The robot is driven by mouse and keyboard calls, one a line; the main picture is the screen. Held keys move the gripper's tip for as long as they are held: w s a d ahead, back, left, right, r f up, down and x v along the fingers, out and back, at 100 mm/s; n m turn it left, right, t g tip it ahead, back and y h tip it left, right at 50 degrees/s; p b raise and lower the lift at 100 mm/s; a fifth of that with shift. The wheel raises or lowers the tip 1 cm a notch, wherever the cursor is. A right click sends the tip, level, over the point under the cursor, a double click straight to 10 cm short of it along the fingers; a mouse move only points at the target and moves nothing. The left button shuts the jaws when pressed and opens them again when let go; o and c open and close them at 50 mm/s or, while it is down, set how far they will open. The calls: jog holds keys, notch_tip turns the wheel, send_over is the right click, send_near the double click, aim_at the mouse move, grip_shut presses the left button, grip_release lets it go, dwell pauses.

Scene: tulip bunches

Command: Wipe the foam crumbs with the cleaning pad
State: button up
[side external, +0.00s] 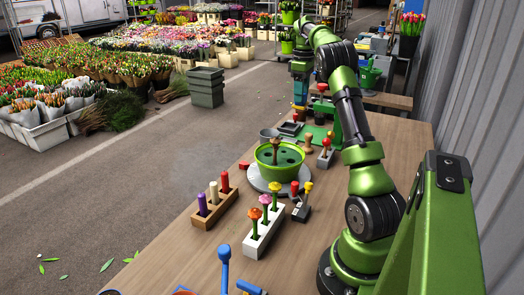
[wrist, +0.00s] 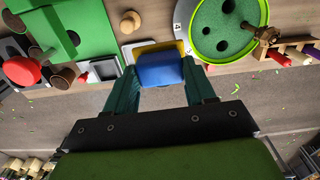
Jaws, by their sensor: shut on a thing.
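My gripper (wrist: 160,85) is shut on the cleaning pad (wrist: 160,72), a blue block with a yellow layer, held between its two teal fingers. In the side external view my gripper (side external: 300,84) hangs at the far edge of the table, beyond the green pot. A pale tray or plate edge shows behind the pad in the wrist view, partly hidden by it. I cannot tell whether the pad touches anything. I cannot make out foam crumbs in either view.
A green pot with holes (side external: 265,155) stands on a grey round base. Nearby are a green board (wrist: 78,30), a wooden knob (wrist: 130,21), a red knob (wrist: 22,70), a wooden block with coloured pegs (side external: 212,214) and a white flower block (side external: 262,238).

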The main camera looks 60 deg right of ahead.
jog(key=w+a+r+n, duration=0.1)
jog(key=w+a+n, duration=0.25)
jog(key=a, duration=0.45)
jog(key=w+a+n, duration=0.2)
jog(key=a+n, duration=0.2)
jog(key=a, duration=0.4)
jog(key=s+a+f+n, duration=0.15)
jog(key=a+n, duration=0.35)
jog(key=a, duration=0.5)
jog(key=s+a+n, duration=0.2)
jog(key=a+n, duration=0.3)
jog(key=a, duration=0.4)
jog(key=shift+w+f, duration=0.2)
jog(key=shift+f, duration=10.05)
jog(key=shift+a+f, duration=0.2)
jog(key=shift+a, duration=4.85)
jog(key=shift+d, duration=5.2)
notch_tip(320, 180, up, 8)
